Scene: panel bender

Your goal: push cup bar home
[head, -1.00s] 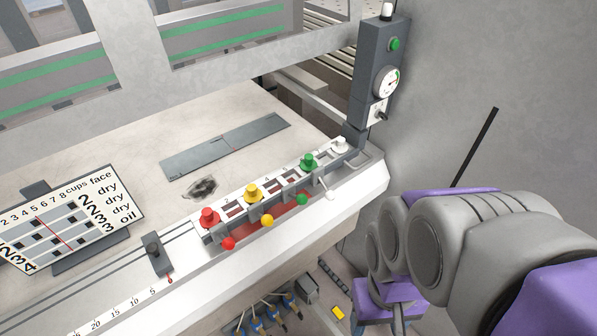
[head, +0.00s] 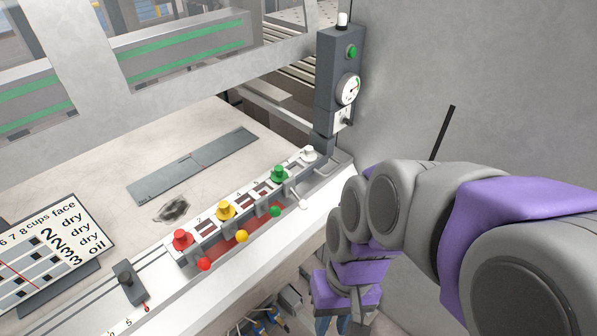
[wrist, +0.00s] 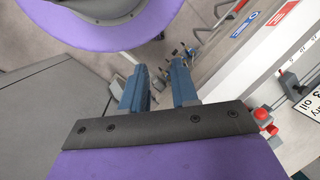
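The cup bar (head: 205,230) lies along the front edge of the machine bed in the head view. It carries a red cup (head: 182,240), a yellow cup (head: 226,210), a green cup (head: 279,175) and a white cup (head: 309,154), with coloured ball knobs in front. In the wrist view only the red cup and knob (wrist: 263,117) show clearly, at the right edge. My gripper (wrist: 157,86) points down with its two blue fingers apart and nothing between them. It hangs below the machine's front edge, to the right of and apart from the bar. In the head view its fingers are cut off at the bottom.
A dark control post (head: 340,80) with a green button, gauge and switch stands at the bar's far end. A chart board (head: 45,250) and dark slider (head: 128,280) are at left. A grey plate (head: 190,166) lies on the bed. Grippers and hoses crowd the floor below.

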